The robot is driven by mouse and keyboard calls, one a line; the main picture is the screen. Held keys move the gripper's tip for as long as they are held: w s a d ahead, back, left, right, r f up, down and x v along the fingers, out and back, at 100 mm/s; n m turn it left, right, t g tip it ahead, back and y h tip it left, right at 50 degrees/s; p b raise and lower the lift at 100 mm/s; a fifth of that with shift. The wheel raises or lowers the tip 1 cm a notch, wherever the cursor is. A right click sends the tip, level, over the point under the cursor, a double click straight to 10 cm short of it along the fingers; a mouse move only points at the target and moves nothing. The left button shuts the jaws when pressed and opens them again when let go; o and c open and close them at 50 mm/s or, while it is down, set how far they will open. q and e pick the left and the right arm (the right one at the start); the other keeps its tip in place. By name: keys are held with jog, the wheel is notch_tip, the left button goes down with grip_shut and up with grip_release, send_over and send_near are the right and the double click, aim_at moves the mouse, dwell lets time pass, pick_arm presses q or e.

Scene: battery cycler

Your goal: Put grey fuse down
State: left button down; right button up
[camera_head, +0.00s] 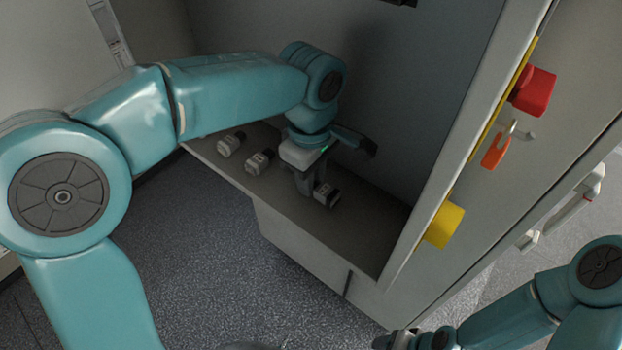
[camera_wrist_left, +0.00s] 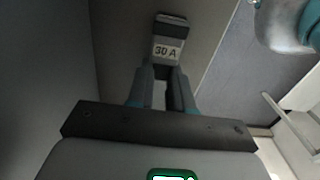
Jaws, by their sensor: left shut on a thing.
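A grey fuse (camera_head: 327,194) with a dark end sits at the tips of my left gripper (camera_head: 314,188), low over or on the shelf inside the cabinet. In the left wrist view this fuse (camera_wrist_left: 168,40) shows a "30 A" label, and the left gripper (camera_wrist_left: 166,84) is shut on it. I cannot tell whether the fuse touches the shelf. Two similar fuses stand on the shelf to the left, one farther off (camera_head: 230,144) and one nearer (camera_head: 260,162). My right gripper (camera_head: 402,340) shows only in part at the bottom edge.
The grey shelf (camera_head: 370,232) is bare to the right of the held fuse. The cabinet's back wall stands close behind the left gripper.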

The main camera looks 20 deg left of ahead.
pick_arm(q)
jog(key=shift+f, duration=0.8)
jog(key=shift+d+f, duration=0.1)
jog(key=shift+f, duration=0.15)
jog(key=c, duration=1)
grip_release()
jog(key=shift+r, duration=0.1)
notch_tip(320, 180, up, 12)
jog(key=shift+r+p, duration=0.2)
jog(key=shift+p, duration=0.2)
